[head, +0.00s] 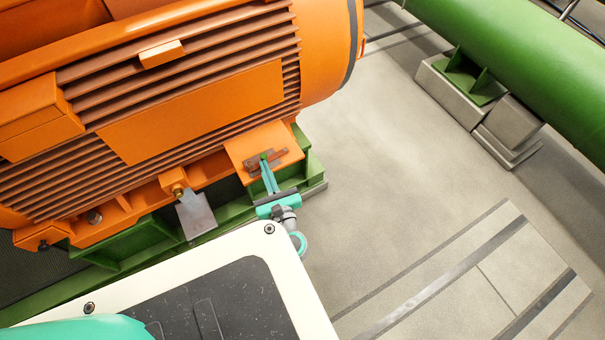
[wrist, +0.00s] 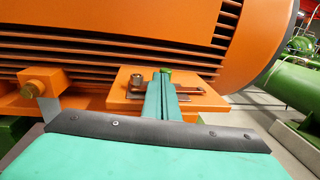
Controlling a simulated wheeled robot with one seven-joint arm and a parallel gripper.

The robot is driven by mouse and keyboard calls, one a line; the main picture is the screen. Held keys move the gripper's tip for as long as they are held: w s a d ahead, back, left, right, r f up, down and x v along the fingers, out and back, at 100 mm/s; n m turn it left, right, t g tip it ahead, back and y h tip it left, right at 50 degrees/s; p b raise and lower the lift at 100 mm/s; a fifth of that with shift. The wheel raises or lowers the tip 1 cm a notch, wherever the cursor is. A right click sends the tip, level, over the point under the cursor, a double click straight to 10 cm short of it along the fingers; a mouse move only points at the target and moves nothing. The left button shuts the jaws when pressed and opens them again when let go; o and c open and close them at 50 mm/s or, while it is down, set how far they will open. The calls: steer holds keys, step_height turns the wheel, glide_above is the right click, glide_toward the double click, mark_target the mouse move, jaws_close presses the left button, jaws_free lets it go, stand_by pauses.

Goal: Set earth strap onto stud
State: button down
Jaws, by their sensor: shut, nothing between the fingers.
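A flat brown strip, seemingly the earth strap (head: 280,154), lies across an orange pad (head: 284,139) at the foot of the orange motor. In the wrist view the strap (wrist: 192,90) runs sideways behind my fingers. A short metal stud (wrist: 138,81) stands at its left end. I cannot tell whether the strap goes around the stud or lies beside it. My gripper (head: 265,163) is shut and empty, with its teal fingers over the strap's middle. The fingers (wrist: 164,84) hide that middle part. A small dark green piece shows at their tips; what it is stays unclear.
The large orange finned motor (head: 190,110) rises right behind the pad, on a green base frame (head: 312,170). A brass bolt (head: 178,189) with a grey plate (head: 196,215) stands left of my gripper. A green pipe (head: 520,60) lies at the right. The floor between is clear.

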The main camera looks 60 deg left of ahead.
steer(key=shift+s+a, duration=0.25)
steer(key=shift+a, duration=0.15)
steer(key=shift+s+a, duration=0.1)
stand_by(0.3)
steer(key=s+d, duration=0.2)
steer(key=d, duration=0.4)
steer(key=s+d, duration=0.2)
steer(key=d, duration=0.5)
steer(key=shift+s+d, duration=0.2)
steer(key=shift+s, duration=0.05)
